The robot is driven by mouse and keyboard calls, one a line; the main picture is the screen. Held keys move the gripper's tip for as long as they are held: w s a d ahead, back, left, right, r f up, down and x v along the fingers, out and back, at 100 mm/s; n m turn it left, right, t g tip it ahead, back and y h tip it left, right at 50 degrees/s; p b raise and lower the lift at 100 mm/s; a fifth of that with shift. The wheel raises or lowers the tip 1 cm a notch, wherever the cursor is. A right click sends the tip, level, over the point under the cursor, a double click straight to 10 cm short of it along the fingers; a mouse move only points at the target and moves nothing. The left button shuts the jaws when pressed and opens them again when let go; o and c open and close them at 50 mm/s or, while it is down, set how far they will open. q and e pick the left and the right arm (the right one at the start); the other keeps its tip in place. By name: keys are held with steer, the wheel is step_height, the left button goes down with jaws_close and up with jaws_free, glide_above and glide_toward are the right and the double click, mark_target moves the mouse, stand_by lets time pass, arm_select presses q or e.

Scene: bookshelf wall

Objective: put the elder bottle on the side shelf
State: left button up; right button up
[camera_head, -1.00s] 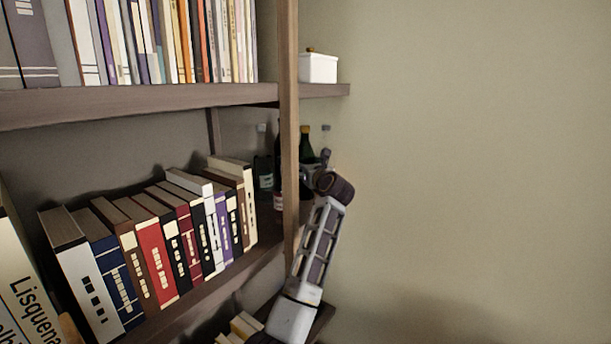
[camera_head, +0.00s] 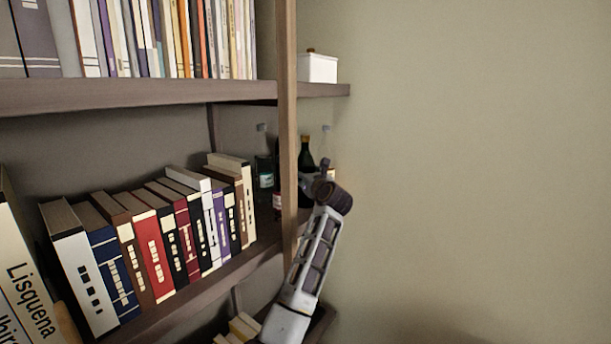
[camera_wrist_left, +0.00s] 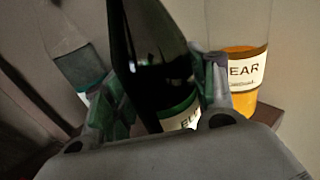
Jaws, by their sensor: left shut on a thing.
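The dark green elder bottle (camera_wrist_left: 150,50), its label partly readable as "EL", is between the fingers of my left gripper (camera_wrist_left: 165,82) in the left wrist view. The gripper is shut on it, and it looks tilted in that view. In the head view, the bottle's dark neck (camera_head: 306,152) rises behind my left gripper (camera_head: 312,182), right of the shelf upright. The side shelf's own surface under the bottles is mostly hidden by the upright and my arm. My right gripper is out of view.
A clear bottle with orange liquid, its label showing "EAR" (camera_wrist_left: 243,72), stands close on the right in the wrist view. A clear bottle with a teal label (camera_wrist_left: 72,55) is on the left. The wooden upright (camera_head: 289,130) stands beside my arm. A white box (camera_head: 318,69) sits above.

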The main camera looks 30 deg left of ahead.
arm_select(q)
steer(key=o, duration=1.3)
steer(key=shift+o, duration=1.1)
steer(key=shift+d, duration=0.1)
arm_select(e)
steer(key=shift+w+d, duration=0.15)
arm_select(q)
steer(key=shift+r, duration=0.1)
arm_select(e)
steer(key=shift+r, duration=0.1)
arm_select(q)
steer(key=b+v, duration=0.1)
steer(key=v, duration=1.1)
steer(key=shift+s, duration=0.1)
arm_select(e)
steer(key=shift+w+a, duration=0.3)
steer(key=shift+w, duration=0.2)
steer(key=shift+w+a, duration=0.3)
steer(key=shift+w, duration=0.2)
